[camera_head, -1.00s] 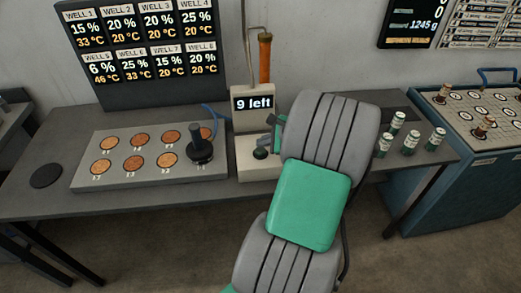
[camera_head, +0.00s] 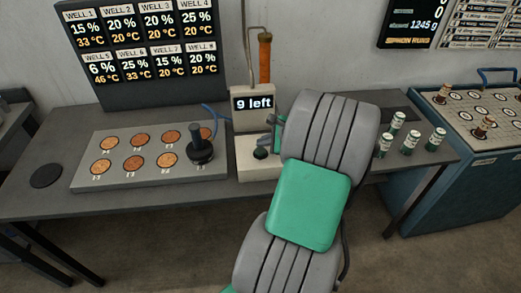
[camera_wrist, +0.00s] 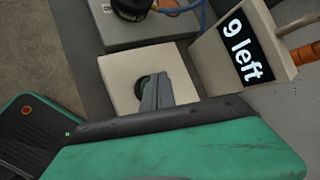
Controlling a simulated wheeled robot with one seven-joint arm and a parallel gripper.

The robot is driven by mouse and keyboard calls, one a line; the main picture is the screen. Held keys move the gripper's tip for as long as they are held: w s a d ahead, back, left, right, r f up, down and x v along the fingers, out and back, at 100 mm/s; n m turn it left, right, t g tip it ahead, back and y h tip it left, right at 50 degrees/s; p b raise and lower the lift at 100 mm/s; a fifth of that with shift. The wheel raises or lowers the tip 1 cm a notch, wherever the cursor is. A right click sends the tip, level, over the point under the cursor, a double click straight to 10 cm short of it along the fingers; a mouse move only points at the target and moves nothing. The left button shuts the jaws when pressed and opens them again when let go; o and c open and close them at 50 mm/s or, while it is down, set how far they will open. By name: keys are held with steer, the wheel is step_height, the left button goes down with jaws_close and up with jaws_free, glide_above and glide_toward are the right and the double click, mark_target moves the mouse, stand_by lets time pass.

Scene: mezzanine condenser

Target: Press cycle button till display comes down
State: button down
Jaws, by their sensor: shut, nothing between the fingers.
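The dispenser unit is a pale box with a display (camera_head: 254,103) reading "9 left", which also shows in the wrist view (camera_wrist: 241,45). A dark round button (camera_head: 260,153) sits on the unit's pale base (camera_head: 250,172). In the wrist view the button (camera_wrist: 141,86) is partly hidden behind my fingers. My gripper (camera_head: 274,143) is shut and empty, close to the button at its right in the head view. In the wrist view my gripper's fingers (camera_wrist: 153,97) overlap the button's edge; I cannot tell whether they touch it.
Left of the unit is a grey well block (camera_head: 118,182) with copper discs and a black-handled tool (camera_head: 201,145) with a blue cable. An orange-handled tube (camera_head: 265,60) rises behind the display. Several green-white cans (camera_head: 410,141) stand to the right. A wells screen (camera_head: 143,75) stands behind.

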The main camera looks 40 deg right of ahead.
mark_target(263, 151)
steer(key=shift+f, duration=0.1)
steer(key=shift+f, duration=0.35)
steer(key=shift+f, duration=0.6)
stand_by(0.7)
steer(key=shift+r+p, duration=0.9)
steer(key=shift+r, duration=0.15)
step_height(263, 151, up, 5)
steer(key=p, duration=0.5)
steer(key=shift+r, duration=0.1)
